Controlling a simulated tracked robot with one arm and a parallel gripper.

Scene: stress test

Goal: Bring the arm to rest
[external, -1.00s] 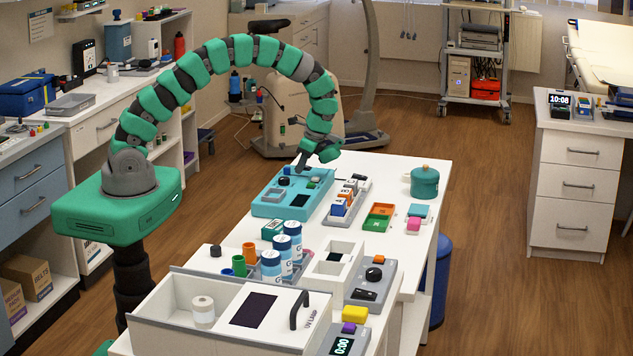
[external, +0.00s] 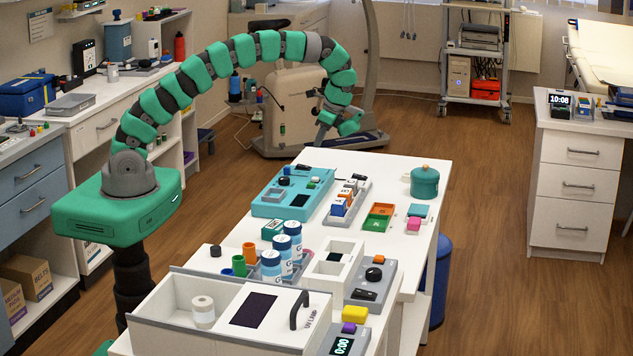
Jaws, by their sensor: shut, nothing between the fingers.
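My green and grey segmented arm arches from its base on the left over to the far end of the white table (external: 385,165). My gripper (external: 320,141) hangs at the arm's end, above and just beyond the table's far edge, pointing down. It is shut and empty, and it is clear of everything on the table. The teal device (external: 265,208) with a dark screen lies on the table below and to the left of it.
A rack of small colored blocks (external: 352,193), a teal pot (external: 424,182), an orange and green tray (external: 379,217) and several blue-white bottles (external: 292,238) stand on the table. A white box with a handle (external: 180,310) is at the near end. Air above the table is open.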

